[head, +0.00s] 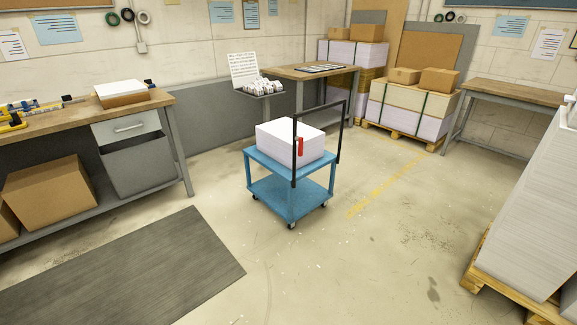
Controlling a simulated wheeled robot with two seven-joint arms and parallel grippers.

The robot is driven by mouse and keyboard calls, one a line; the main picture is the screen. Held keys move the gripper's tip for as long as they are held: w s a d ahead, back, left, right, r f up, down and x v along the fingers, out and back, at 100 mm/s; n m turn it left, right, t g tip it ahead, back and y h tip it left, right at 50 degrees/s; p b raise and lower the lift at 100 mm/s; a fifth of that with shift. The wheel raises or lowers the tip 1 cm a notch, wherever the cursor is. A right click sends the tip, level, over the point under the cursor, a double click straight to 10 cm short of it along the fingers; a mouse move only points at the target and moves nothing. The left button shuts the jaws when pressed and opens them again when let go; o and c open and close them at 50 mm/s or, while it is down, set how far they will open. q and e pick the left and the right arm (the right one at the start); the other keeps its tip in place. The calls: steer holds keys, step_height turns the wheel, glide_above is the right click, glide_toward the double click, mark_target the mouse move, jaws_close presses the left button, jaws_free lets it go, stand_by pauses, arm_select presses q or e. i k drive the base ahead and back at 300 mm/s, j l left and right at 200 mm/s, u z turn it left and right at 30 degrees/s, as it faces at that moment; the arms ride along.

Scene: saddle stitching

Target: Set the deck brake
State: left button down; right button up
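A blue two-shelf cart (270,193) on small dark casters stands on the floor near the middle of the head view. A white block, like a stack of paper (288,142), sits on its top shelf. A black tubular handle frame (342,135) rises at the cart's right side. A red lever (300,146) shows upright by the near post of the handle, in front of the white stack. I cannot tell whether this lever is the deck brake or how it is set. Neither of my grippers is in view.
A workbench (165,98) with a box below runs along the left. A dark mat (130,270) lies at front left. A pallet with a tall paper stack (530,200) stands at the right. Loaded pallets (412,105) stand behind. Floor (360,260) before the cart is clear.

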mark_target(301, 139)
steer(key=i+l, duration=0.3)
steer(key=i, duration=0.15)
steer(key=i+l+z, duration=0.15)
steer(key=i, duration=0.25)
steer(key=i+l, duration=0.35)
steer(key=i+l+z, duration=0.1)
steer(key=i, duration=0.45)
steer(key=i+l+z, duration=0.1)
steer(key=i+l, duration=0.2)
steer(key=i, duration=0.1)
